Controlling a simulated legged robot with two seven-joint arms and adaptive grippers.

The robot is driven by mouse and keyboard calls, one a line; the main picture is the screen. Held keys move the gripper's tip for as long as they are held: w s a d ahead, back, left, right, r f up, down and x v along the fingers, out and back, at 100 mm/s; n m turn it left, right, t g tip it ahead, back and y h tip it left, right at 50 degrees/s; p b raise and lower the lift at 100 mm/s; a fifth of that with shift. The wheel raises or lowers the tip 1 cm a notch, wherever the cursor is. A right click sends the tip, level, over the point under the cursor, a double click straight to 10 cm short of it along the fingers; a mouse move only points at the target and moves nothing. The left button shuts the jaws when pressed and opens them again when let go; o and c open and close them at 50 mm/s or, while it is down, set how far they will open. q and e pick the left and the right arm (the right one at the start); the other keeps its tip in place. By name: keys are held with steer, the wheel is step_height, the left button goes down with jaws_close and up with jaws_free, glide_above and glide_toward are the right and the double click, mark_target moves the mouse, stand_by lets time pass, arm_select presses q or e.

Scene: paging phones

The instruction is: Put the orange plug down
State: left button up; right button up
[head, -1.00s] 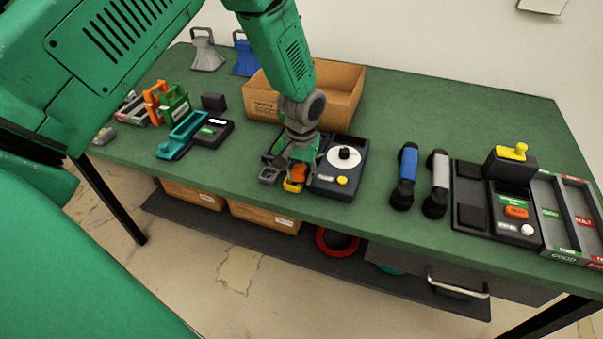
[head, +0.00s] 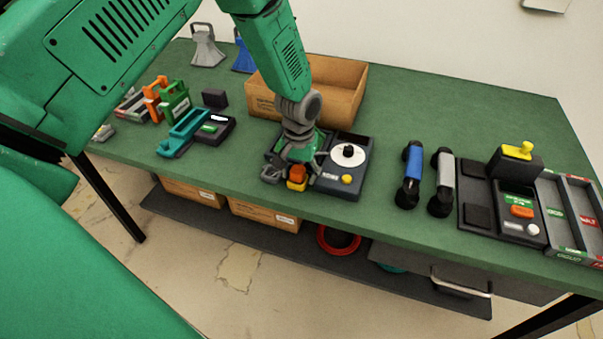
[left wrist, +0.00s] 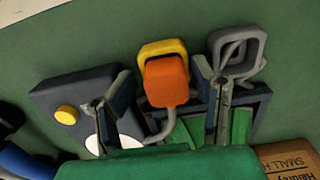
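The orange plug (head: 297,171) sits at the front of a dark device with a white dial, beside a yellow square ring (head: 297,185). In the left wrist view the plug (left wrist: 166,82) overlaps the yellow ring (left wrist: 163,48), and a grey cable runs from its lower end. I cannot tell whether it is seated in the ring. My left gripper (head: 299,163) is over the device. In the left wrist view its fingers (left wrist: 163,72) stand apart on either side of the plug, with gaps showing. My right gripper is not in view.
A grey ring (left wrist: 235,52) is close beside one left finger. The dark device (head: 343,182) has a white dial and yellow knob. An open cardboard box (head: 338,88) stands behind it. Blue (head: 412,170) and grey (head: 441,180) handsets lie right. Some table is clear between.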

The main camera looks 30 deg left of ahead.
mark_target(297, 169)
arm_select(q)
steer(key=shift+a+f, duration=0.1)
steer(key=shift+a, duration=0.45)
steer(key=shift+d, duration=0.35)
steer(key=shift+d+r, duration=0.1)
steer(key=shift+r, duration=0.2)
step_height(297, 169, up, 12)
steer(key=s+d+f+m, duration=0.1)
steer(key=s+d+f, duration=0.2)
steer(key=s+f, duration=1)
steer(key=s+f+m, duration=0.1)
steer(key=s+f, duration=0.2)
steer(key=s, duration=0.5)
steer(key=s+f+m, duration=0.1)
steer(key=s+f, duration=0.2)
steer(key=s, duration=0.6)
steer(key=shift+f+t, duration=0.2)
steer(key=shift+t, duration=0.1)
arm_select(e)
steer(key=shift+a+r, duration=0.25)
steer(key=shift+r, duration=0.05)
arm_select(q)
steer(key=shift+d, duration=0.1)
